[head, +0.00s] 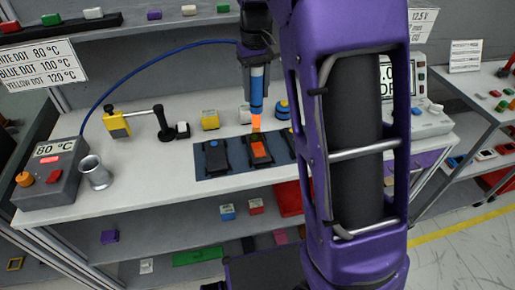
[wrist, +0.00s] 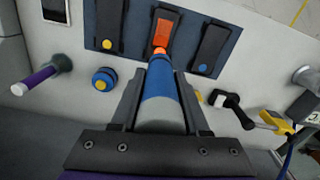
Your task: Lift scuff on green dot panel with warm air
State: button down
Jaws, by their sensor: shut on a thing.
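My gripper (head: 257,62) is shut on a blue and grey hot-air tool (head: 257,88); the tool also shows in the wrist view (wrist: 161,100). Its tip points down with an orange glow over the middle dark panel (head: 261,150), whose face shows orange in the wrist view (wrist: 165,27). I cannot tell whether the tip touches it. I see no green dot; the middle panel's dot is hidden or tinted by the glow. The blue-dot panel (wrist: 210,45) and yellow-dot panel (wrist: 108,25) lie on either side on a dark blue mat (head: 205,174).
A grey control box (head: 45,177) reads 80 °C, with a metal cup holder (head: 95,172) beside it. A sign (head: 42,66) lists white, blue and yellow dot temperatures. A blue hose (head: 150,58) arcs to the tool. A yellow tool (head: 117,124) and yellow block (head: 210,119) stand behind the mat.

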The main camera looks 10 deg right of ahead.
notch_tip(320, 180, up, 8)
jog(key=shift+r, duration=0.25)
dwell(0.4)
